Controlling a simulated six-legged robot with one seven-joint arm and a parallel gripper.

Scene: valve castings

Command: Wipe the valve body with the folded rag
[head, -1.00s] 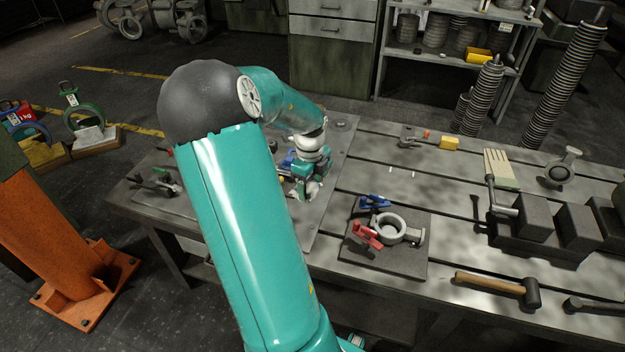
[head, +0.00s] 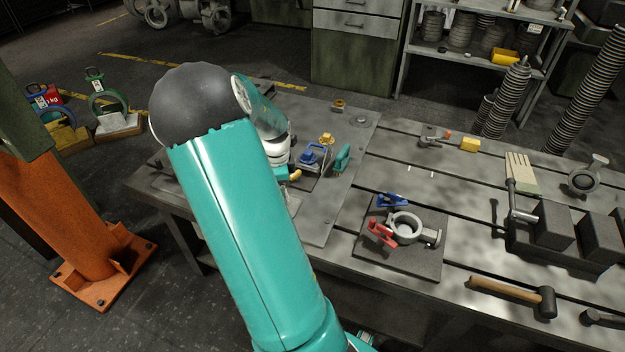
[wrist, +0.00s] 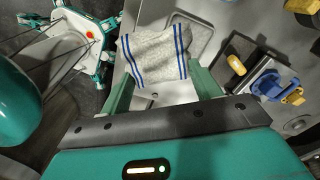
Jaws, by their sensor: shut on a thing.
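The folded rag (wrist: 155,55), pale with blue stripes, shows in the wrist view. My gripper (wrist: 160,72) is shut on it, with a teal finger at each side, and the rag spreads out past the fingertips. In the head view my own arm hides the rag and most of the gripper. A grey ring-shaped valve body (head: 406,224) with a side flange sits on a dark plate (head: 402,262), beside a red clamp (head: 381,233) and a blue clamp (head: 392,200). My gripper is well to its left.
Another ring casting (head: 586,180) stands at the right, near dark blocks (head: 554,226). A mallet (head: 515,292) lies at the bench's front. A blue clamp (head: 313,157) and yellow parts stand near my wrist. An orange post (head: 65,215) is at the left. The bench behind the plate is mostly clear.

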